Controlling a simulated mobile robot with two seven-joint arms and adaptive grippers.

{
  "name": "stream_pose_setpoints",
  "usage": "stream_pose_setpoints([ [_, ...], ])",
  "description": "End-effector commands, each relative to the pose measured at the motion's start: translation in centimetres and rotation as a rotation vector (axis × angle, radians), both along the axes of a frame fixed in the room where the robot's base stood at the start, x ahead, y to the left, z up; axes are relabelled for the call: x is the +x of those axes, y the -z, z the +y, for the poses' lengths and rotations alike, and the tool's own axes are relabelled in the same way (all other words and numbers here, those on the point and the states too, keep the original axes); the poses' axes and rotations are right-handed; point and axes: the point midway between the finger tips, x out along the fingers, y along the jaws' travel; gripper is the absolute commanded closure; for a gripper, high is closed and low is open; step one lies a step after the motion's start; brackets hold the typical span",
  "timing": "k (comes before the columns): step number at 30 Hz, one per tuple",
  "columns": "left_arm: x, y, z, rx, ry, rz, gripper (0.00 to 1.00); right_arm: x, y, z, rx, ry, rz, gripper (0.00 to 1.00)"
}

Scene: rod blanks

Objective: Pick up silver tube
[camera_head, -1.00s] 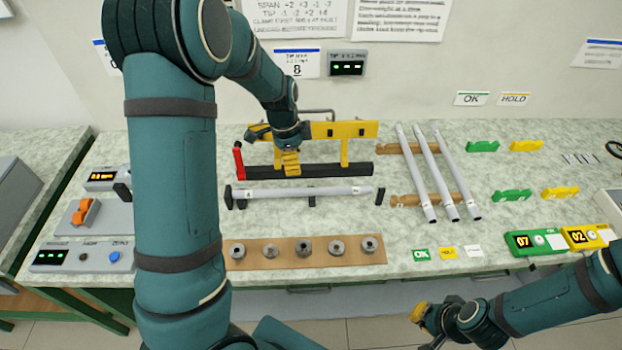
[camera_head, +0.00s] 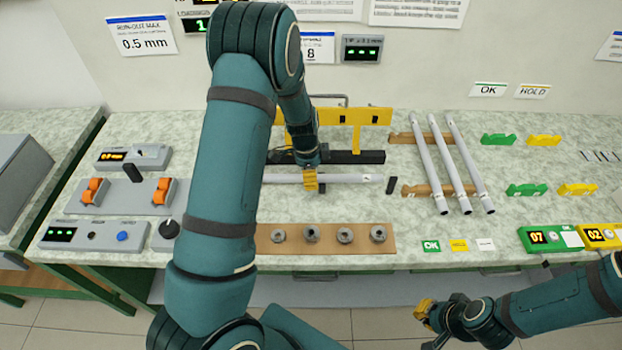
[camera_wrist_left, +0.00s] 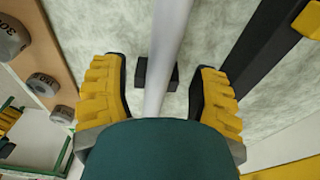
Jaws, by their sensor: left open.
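A silver tube (camera_head: 350,178) lies level near the middle of the bench, in front of the yellow and black fixture. My left gripper (camera_head: 311,182) is over the middle of this tube and hides part of it. In the left wrist view the tube (camera_wrist_left: 166,45) runs between the two spread yellow fingers (camera_wrist_left: 159,90), with a gap on each side. The left gripper is open. Three more silver tubes (camera_head: 453,165) lie side by side on a wooden rack. My right gripper (camera_head: 427,312) is low at the front right, away from the bench items; its opening is unclear.
The yellow and black fixture (camera_head: 345,157) stands just behind the tube. A dark small support (camera_head: 391,185) is near its right end. A brown strip with several metal collars (camera_head: 345,236) lies in front. Devices with orange clamps (camera_head: 160,190) stand at left.

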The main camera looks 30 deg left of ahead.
Motion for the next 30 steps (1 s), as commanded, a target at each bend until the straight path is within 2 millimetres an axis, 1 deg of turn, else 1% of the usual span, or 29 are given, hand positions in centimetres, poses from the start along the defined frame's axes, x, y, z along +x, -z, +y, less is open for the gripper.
stream_pose_setpoints([
  [1,0.00,0.64,-0.03,-0.001,-0.002,0.001,0.40,-0.04,0.15,0.01,0.000,0.000,0.001,1.00],
  [3,0.03,1.08,-0.07,0.000,-0.001,0.001,0.40,-0.07,0.20,0.01,0.000,-0.001,0.002,1.00],
  [11,0.09,1.19,-0.10,0.000,-0.001,-0.001,0.40,-0.08,0.17,0.02,0.000,-0.002,0.002,1.00],
  [12,0.08,1.18,-0.11,0.000,-0.001,-0.001,0.48,-0.08,0.17,0.02,0.000,-0.002,0.002,1.00],
  [14,0.08,1.18,-0.11,0.000,-0.001,-0.001,0.69,-0.07,0.17,0.02,0.000,-0.002,0.002,1.00],
  [15,0.08,1.18,-0.11,0.000,-0.001,-0.001,0.83,-0.07,0.17,0.01,0.000,-0.002,0.002,1.00],
  [16,0.08,1.18,-0.11,0.000,-0.001,-0.001,0.94,-0.07,0.17,0.01,0.000,-0.001,0.002,1.00],
  [17,0.08,1.18,-0.11,0.000,-0.001,-0.001,1.00,-0.07,0.17,0.01,0.000,-0.001,0.002,1.00],
  [30,0.05,1.05,-0.13,0.000,0.000,0.000,1.00,-0.05,0.15,0.01,0.000,-0.001,0.002,1.00],
])
